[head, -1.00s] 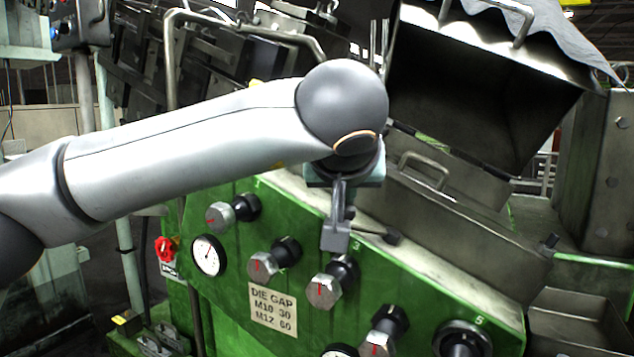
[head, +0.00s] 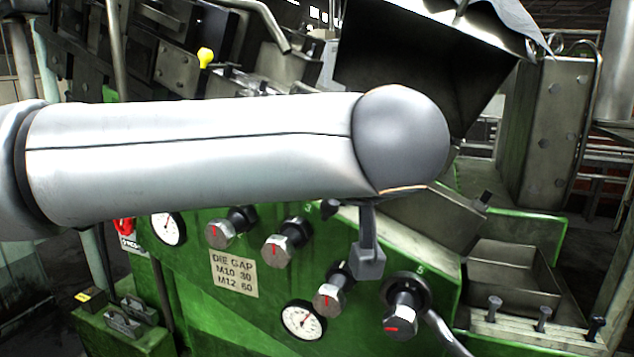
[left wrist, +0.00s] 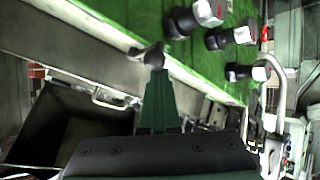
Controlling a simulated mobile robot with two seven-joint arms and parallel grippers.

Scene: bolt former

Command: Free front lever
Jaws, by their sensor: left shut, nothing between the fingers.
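My left arm crosses the head view from the left. My left gripper (head: 368,262) points down in front of the green machine panel (head: 390,240), its fingers together and empty. In the left wrist view the shut fingers (left wrist: 152,58) lie beside the green panel's edge. A bent silver bar (head: 446,334) comes out beside the knob marked 5 (head: 402,308), at lower right; I cannot tell for sure that it is the front lever. The gripper is above and left of that knob, apart from the bar. My right gripper is not in view.
Several knobs with red marks (head: 280,247) stick out of the panel around a die gap label (head: 234,273) and a dial (head: 303,320). A grey tray (head: 508,275) and upright bolts (head: 544,318) stand at right. My arm hides the panel's upper part.

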